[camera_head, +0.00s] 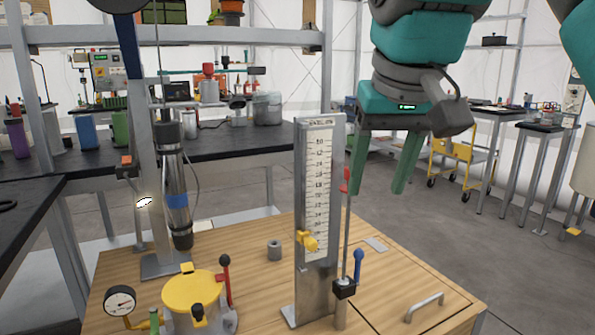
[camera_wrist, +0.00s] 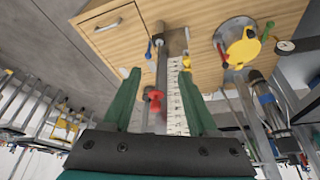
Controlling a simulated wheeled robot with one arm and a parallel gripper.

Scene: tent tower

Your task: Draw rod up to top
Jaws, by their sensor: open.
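A thin metal rod (camera_head: 347,228) stands upright beside a tall scale post (camera_head: 320,200). A red piece (camera_head: 346,178) sits near its upper end, and a black block with a blue-knobbed lever (camera_head: 358,264) is at its lower end. A yellow pointer (camera_head: 308,242) is on the post. My gripper (camera_head: 378,191) is open and empty, fingers pointing down, just right of the rod's upper part in the head view. In the wrist view, the red piece (camera_wrist: 155,97) and the scale (camera_wrist: 176,110) appear between the open fingers (camera_wrist: 159,72); contact cannot be seen.
The wooden bench top (camera_head: 255,240) also holds a yellow-lidded pot (camera_head: 193,290), a pressure gauge (camera_head: 120,302) and a small grey cylinder (camera_head: 274,250).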

